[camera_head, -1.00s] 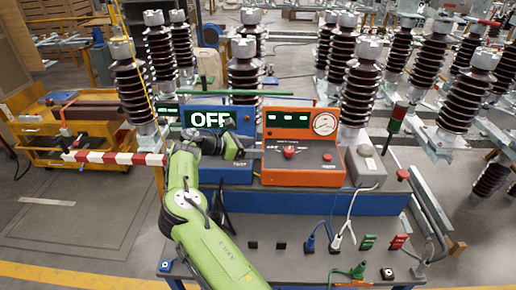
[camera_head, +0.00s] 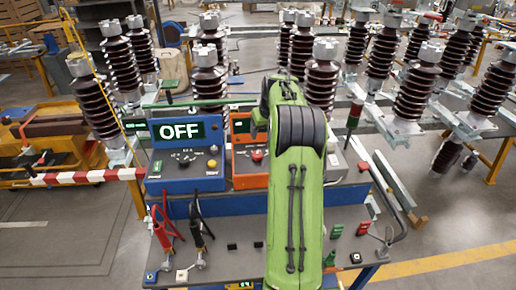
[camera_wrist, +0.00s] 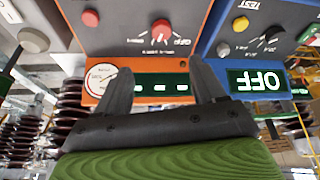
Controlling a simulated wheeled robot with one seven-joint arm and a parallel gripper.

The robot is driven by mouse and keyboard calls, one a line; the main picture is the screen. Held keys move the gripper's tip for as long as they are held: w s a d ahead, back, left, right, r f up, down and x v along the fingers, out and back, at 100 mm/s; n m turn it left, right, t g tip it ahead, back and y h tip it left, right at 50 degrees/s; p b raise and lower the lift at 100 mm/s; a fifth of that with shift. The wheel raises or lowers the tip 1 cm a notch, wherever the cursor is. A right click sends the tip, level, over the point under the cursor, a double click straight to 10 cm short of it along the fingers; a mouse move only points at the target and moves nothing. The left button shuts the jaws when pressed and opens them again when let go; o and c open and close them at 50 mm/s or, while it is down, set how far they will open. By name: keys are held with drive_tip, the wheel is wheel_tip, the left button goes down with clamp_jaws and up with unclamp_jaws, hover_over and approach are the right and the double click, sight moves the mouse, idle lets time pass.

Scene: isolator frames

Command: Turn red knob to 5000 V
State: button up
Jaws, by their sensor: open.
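The orange control box (camera_head: 247,178) stands on the bench, partly hidden behind my arm in the head view. Its red knob (camera_head: 257,156) shows just left of my arm. In the wrist view, which is upside down, the red knob (camera_wrist: 161,27) sits on the grey panel within a printed scale. Its exact setting is not readable. A round gauge (camera_wrist: 108,79) shows on the orange face (camera_wrist: 140,66); its needle is unclear. My gripper (camera_wrist: 160,72) is open and empty, its fingers in front of the box and apart from the knob. The head view does not show the fingers clearly.
A red button (camera_wrist: 90,17) sits beside the knob. A blue box (camera_head: 187,176) with an OFF display (camera_head: 180,131) stands left of the orange box. Red and black leads (camera_head: 163,232) stand on the bench front.

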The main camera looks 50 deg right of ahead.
sight(257, 154)
drive_tip(key=p+x, duration=0.2)
drive_tip(key=x, duration=1.4)
drive_tip(key=shift+w, duration=0.2)
drive_tip(key=c, duration=1.1)
drive_tip(key=shift+o, duration=0.2)
